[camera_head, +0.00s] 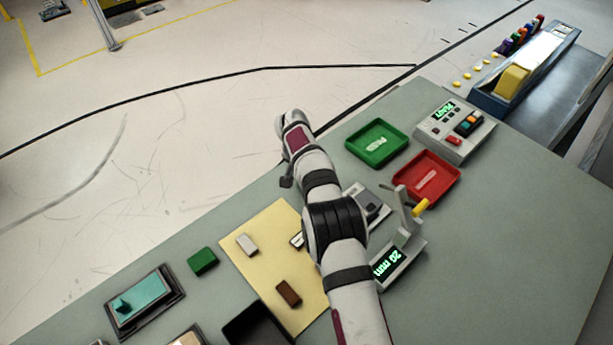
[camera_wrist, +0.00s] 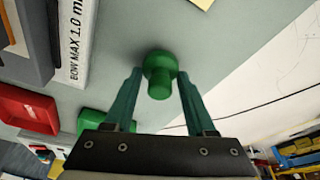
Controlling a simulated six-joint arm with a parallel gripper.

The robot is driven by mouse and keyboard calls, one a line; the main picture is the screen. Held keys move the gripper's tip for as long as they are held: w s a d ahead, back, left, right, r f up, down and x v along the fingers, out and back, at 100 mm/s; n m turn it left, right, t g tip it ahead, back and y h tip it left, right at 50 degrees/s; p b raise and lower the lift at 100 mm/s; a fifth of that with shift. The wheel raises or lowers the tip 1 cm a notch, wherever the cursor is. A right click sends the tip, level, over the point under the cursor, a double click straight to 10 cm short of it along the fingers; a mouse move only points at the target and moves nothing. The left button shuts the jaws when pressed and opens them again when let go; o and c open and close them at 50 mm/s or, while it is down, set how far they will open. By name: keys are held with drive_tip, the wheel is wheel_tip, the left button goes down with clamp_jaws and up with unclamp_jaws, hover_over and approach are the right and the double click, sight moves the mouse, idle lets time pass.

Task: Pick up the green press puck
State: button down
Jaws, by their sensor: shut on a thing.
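The green press puck (camera_wrist: 160,62) shows in the wrist view as a round, stepped piece with a wide head and a narrower end. My gripper (camera_wrist: 160,73) has its two teal fingertips on opposite sides of the puck, shut on it. The grey-green table surface lies behind the puck; I cannot tell whether the puck touches it. In the head view my arm hides the puck, and the fingers cannot be made out.
A green tray (camera_head: 363,154) and a red tray (camera_head: 456,181) sit right of my arm. A lever device with a lit display (camera_head: 387,264) stands close to it. A yellow mat (camera_head: 262,265) holds small blocks. A green block (camera_head: 203,261) lies left of the mat.

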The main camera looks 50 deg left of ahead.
wheel_tip(320, 180, up, 3)
drive_tip(key=shift+r, duration=0.1)
drive_tip(key=w+d+r, duration=0.5)
drive_tip(key=d+r, duration=0.2)
drive_tip(key=d, duration=0.3)
drive_tip(key=shift+d, duration=0.25)
drive_tip(key=c, duration=0.8)
unclamp_jaws()
drive_tip(key=shift+w, duration=0.1)
drive_tip(key=shift+c, duration=0.2)
drive_tip(key=c, duration=0.6)
drive_tip(key=s+d+r, duration=0.2)
drive_tip(key=s+d, duration=0.3)
drive_tip(key=f, duration=0.4)
drive_tip(key=shift+s+d+f, duration=0.25)
drive_tip(key=shift+s, duration=0.05)
drive_tip(key=shift+f, duration=0.55)
